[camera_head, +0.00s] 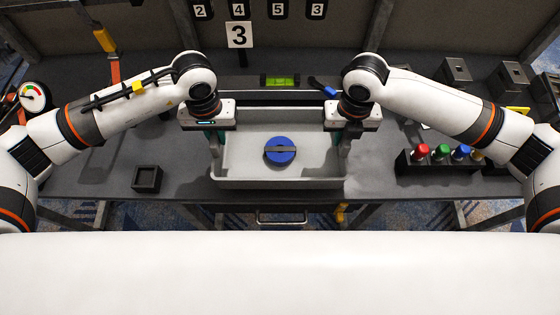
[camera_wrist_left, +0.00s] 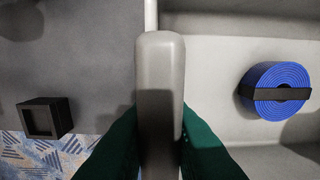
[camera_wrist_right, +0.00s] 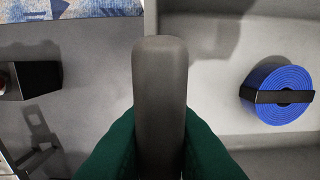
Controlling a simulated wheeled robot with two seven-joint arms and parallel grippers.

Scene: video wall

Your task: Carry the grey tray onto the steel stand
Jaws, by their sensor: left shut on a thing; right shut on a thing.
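The grey tray (camera_head: 235,171) is at the middle of the dark bench, near its front edge, and looks level. A blue roll with a black strap (camera_head: 280,151) lies in it, and also shows in the left wrist view (camera_wrist_left: 276,92) and right wrist view (camera_wrist_right: 276,96). My left gripper (camera_head: 214,140) is shut on the tray's left side, its green fingers around a grey grip. My right gripper (camera_head: 346,137) is shut on the right side in the same way. I cannot tell whether the tray touches the bench. I cannot make out the steel stand for certain.
A small black open box (camera_head: 146,178) is at the front left. A black rack (camera_head: 440,162) with coloured-top items is on the right. A green spirit level (camera_head: 280,80) is behind the tray. A round gauge (camera_head: 33,97) is at far left. The bench left of the tray is mostly clear.

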